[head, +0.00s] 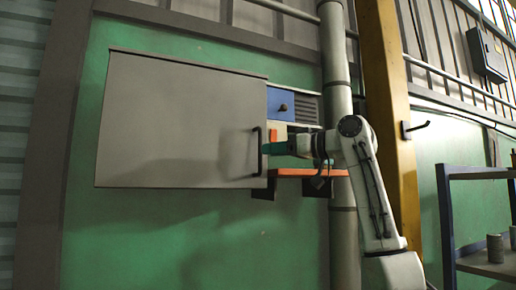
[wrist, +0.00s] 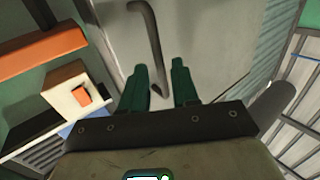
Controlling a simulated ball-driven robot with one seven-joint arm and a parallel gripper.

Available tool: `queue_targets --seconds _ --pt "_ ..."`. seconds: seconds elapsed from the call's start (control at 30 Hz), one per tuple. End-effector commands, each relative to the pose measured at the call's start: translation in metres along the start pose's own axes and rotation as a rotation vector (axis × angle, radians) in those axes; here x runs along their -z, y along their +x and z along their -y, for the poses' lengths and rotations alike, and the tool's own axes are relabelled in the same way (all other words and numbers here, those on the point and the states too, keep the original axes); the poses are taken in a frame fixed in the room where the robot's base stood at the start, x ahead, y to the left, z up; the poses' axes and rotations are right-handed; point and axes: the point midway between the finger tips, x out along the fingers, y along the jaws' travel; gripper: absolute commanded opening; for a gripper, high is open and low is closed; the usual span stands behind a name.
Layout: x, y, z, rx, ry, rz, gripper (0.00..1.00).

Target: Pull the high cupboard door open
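The high cupboard door (head: 180,125) is a wide grey panel on the green wall in the head view; I cannot tell whether it is fully closed. Its dark bar handle (head: 258,150) is upright near the right edge. My gripper (head: 268,148) reaches it from the right with teal fingers. In the wrist view the handle (wrist: 152,40) runs down between the two fingertips of my gripper (wrist: 160,75), with the door face (wrist: 205,40) behind. The fingers stand apart on either side of the handle's lower end, with visible gaps, so the gripper looks open around it.
A yellow post (head: 385,60) and dark rack (head: 480,175) stand farther right.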

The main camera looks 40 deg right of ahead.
Motion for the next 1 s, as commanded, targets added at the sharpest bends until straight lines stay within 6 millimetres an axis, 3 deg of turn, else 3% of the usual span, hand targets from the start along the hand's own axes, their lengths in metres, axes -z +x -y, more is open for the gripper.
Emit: queue_targets --seconds 0.1,0.3,0.7,1.0 --pt "0.002 0.021 0.001 0.002 0.002 0.002 0.30" --pt "0.001 0.043 0.000 0.000 0.001 0.001 0.30" --pt "0.000 0.049 0.000 -0.001 0.000 0.000 0.30" --pt "0.000 0.049 0.000 0.000 0.000 0.000 0.01"
